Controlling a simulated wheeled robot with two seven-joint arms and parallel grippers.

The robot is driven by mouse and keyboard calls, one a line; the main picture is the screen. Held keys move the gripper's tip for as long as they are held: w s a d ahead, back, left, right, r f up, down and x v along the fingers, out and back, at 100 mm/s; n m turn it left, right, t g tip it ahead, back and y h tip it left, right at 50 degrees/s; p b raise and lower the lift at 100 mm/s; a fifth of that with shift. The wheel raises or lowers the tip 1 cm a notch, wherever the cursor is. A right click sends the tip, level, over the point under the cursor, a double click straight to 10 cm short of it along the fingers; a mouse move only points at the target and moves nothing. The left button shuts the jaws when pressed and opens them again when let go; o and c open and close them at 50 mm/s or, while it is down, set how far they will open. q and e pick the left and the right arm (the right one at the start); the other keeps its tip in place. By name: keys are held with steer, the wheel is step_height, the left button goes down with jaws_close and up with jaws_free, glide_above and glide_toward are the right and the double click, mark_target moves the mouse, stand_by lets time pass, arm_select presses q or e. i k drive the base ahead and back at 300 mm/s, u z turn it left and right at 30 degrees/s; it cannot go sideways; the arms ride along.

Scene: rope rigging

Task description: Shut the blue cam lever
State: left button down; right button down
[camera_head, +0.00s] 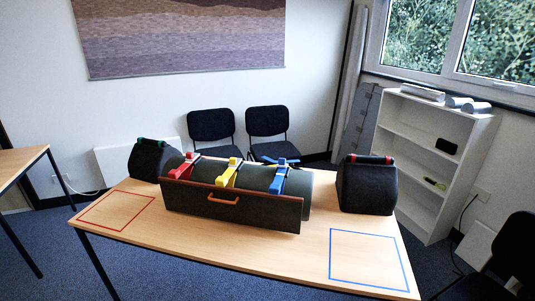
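The blue cam lever (279,179) is on the right part of a dark cylinder (301,192) lying on the table. Its blue strap runs down the cylinder's front, and a blue crosspiece sticks out to both sides at the top. The picture is too small to tell surely whether the lever is raised or flat. A yellow lever (229,174) and a red lever (183,168) sit to its left on the same cylinder. Neither of my grippers shows in the head view.
A dark front panel with an orange handle (223,200) stands before the cylinder. Dark bags with a green handle (150,160) and a red handle (367,186) flank it. The wooden table (240,250) is bare in front, with red (115,192) and blue (331,255) outlined squares.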

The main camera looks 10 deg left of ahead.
mark_target(282, 163)
steer(key=u, duration=0.25)
steer(key=i, duration=0.85)
steer(key=z, duration=0.3)
